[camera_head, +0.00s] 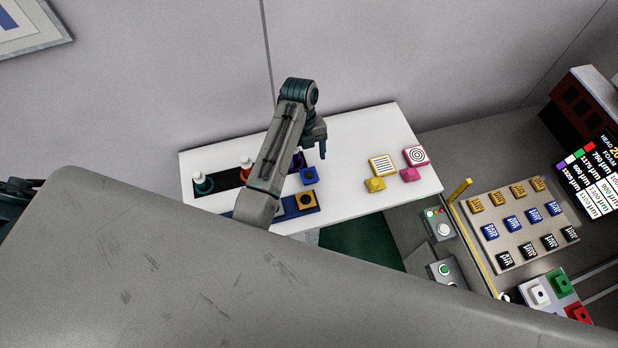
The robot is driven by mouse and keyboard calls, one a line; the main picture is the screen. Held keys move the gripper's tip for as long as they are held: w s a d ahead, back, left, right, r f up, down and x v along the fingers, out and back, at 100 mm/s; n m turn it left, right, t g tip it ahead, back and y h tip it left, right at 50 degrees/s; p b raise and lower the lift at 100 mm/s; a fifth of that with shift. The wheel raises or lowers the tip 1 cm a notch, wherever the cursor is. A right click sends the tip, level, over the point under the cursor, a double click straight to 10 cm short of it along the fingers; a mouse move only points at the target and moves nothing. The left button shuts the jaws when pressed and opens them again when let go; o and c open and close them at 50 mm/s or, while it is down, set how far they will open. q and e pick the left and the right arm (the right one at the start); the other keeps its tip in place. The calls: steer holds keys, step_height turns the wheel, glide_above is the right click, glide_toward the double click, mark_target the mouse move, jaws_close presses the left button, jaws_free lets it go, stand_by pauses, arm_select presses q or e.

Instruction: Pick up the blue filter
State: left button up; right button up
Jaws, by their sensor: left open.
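The blue filter (309,175) is a small blue square with a dark round centre. It sits on the white table, just behind a yellow-orange square piece (307,200). My left gripper (314,148) is above the table, just behind the blue filter in the picture, pointing down. It is open, and I see nothing held in it; its far finger is partly hidden. My left forearm covers part of the table to the left of the filter. My right gripper is not in view.
The white table (355,150) also carries a dark strip with bottle-like pieces (203,183) and a blue strip (290,207). Yellow and pink pieces (382,165) lie at the right. A panel of labelled blocks (520,240) stands further right. The table's middle right is clear.

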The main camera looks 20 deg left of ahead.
mark_target(309, 174)
arm_select(q)
steer(key=shift+d+f, duration=0.15)
steer(key=shift+f, duration=0.6)
steer(key=shift+w+f, duration=0.15)
steer(key=shift+f, duration=0.2)
steer(key=shift+p+x, duration=0.95)
steer(key=shift+p, duration=0.1)
steer(key=shift+p+x, duration=0.3)
steer(key=shift+x, duration=0.85)
steer(key=shift+s+f, duration=0.2)
steer(key=shift+s, duration=0.05)
steer(key=shift+w+f, duration=0.1)
steer(key=shift+f, duration=0.1)
steer(key=shift+c, duration=0.4)
steer(key=c, duration=1.1)
steer(key=shift+o, duration=0.2)
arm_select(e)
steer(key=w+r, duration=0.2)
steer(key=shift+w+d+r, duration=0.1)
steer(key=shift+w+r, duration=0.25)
